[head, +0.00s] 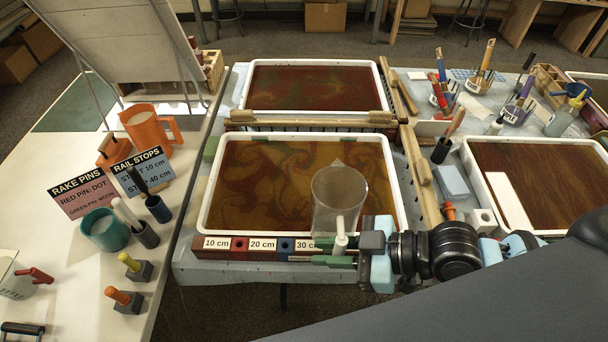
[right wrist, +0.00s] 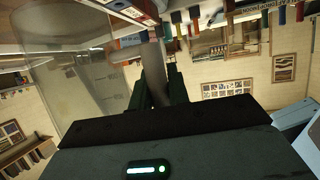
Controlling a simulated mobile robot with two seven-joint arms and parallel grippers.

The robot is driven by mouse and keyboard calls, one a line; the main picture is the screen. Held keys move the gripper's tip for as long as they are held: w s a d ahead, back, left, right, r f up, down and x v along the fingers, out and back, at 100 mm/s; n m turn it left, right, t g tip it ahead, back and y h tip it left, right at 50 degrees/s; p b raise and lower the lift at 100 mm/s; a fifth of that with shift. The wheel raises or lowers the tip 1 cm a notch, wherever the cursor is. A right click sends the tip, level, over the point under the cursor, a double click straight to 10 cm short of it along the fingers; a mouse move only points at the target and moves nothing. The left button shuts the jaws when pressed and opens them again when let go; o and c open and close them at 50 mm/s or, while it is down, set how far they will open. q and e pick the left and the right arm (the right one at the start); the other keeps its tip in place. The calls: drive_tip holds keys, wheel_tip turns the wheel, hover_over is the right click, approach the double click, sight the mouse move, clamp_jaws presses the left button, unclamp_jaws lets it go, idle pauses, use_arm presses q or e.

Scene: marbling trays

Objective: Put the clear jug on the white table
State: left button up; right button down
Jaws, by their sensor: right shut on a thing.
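The clear jug (head: 338,197) is upright over the near right part of the middle front tray, overlapping its near rim in the head view. My right gripper (head: 338,249) is shut on the jug's pale handle, reaching in from the right. In the right wrist view the jug's clear wall (right wrist: 75,65) fills the left, and the handle (right wrist: 155,75) sits between the fingers (right wrist: 157,92). How high the jug is above the tray is hard to tell. The white table (head: 50,165) stands on the left. My left gripper is not in view.
The white table holds an orange jug (head: 146,130), a teal cup (head: 104,230), label cards (head: 83,196), pin holders (head: 146,234) and a white jug (head: 18,280) at its left edge. A wooden rail (head: 310,118) lies between the two trays. Bare tabletop shows between these items.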

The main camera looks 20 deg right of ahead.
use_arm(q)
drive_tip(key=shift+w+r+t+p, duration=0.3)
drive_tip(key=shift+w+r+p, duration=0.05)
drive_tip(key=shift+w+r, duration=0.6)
use_arm(e)
drive_tip(key=shift+r, duration=0.75)
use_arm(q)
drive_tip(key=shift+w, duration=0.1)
use_arm(e)
drive_tip(key=shift+w, duration=0.1)
